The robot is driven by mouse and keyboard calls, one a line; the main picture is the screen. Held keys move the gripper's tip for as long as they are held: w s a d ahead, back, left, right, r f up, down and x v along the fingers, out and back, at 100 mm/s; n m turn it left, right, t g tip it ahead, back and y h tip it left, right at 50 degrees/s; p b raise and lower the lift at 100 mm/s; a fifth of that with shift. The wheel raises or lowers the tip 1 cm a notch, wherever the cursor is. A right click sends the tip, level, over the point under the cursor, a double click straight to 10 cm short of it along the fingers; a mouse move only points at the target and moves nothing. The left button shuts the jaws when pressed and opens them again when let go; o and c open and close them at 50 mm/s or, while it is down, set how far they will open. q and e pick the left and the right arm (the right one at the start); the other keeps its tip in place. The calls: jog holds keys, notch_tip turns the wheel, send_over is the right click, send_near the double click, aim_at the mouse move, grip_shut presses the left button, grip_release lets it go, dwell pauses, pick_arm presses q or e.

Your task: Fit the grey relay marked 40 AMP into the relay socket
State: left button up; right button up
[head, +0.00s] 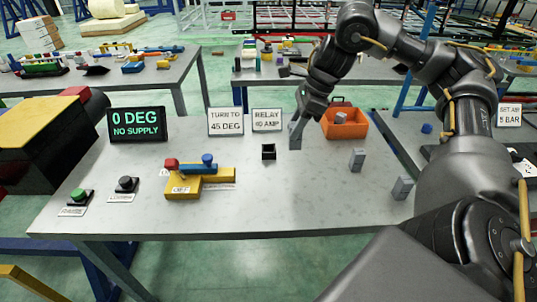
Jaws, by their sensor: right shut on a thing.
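My right gripper (299,121) is shut on a grey relay (295,137), which hangs below the fingers, upright or nearly so. Any marking on this relay is too small to read. The relay socket (268,151), a small black open box, stands on the grey table just left of and nearer than the held relay, apart from it in the picture. Two other grey relays stand on the table at the right, one (357,159) behind the other (402,188). Their ratings are not readable. My left gripper is out of view.
A card reading RELAY 40 AMP (267,120) stands behind the socket. An orange bin (345,122) is right of the gripper. A yellow block with a blue lever (200,178), push buttons and a 0 DEG display (137,125) are at left. The table's front middle is clear.

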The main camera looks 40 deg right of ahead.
jog(key=w+d+f, duration=0.1)
jog(key=w+f, duration=0.3)
jog(key=w+f+b, duration=0.1)
jog(key=w+f, duration=0.3)
jog(key=w, duration=0.1)
jog(key=w+d+f, duration=0.1)
jog(key=w+f, duration=0.3)
jog(key=f, duration=0.1)
jog(key=shift+w+d, duration=0.3)
jog(key=shift+w, duration=0.1)
jog(key=o, duration=1)
